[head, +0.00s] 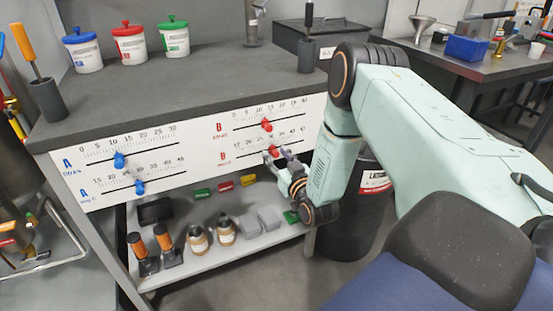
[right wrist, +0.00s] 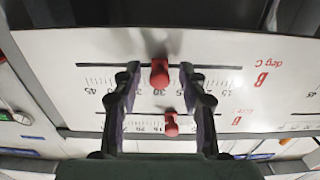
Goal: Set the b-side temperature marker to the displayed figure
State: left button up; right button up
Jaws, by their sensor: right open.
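The B-side deg C scale is the lower B row on the white panel (head: 190,163). Its red marker (head: 273,150) sits near the middle of its slot. In the right wrist view, which is upside down, this red marker (right wrist: 159,73) stands near the 30 mark. My right gripper (head: 278,157) is at the panel. In its wrist view the open fingers (right wrist: 160,80) are on either side of the marker, with gaps showing on both sides. A second red marker (head: 267,125) sits on the upper B scale. My left gripper is not in view. I see no displayed figure.
Two blue markers (head: 119,160) sit on the A scales at the left. Tubs (head: 130,44) and a black box (head: 320,40) stand on the bench top (head: 190,85). A shelf (head: 185,265) below holds bottles and tools. A dark bin (head: 365,215) is behind my right arm.

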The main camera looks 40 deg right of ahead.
jog(key=shift+w, duration=0.25)
jog(key=shift+c, duration=0.2)
grip_shut()
dwell(0.5)
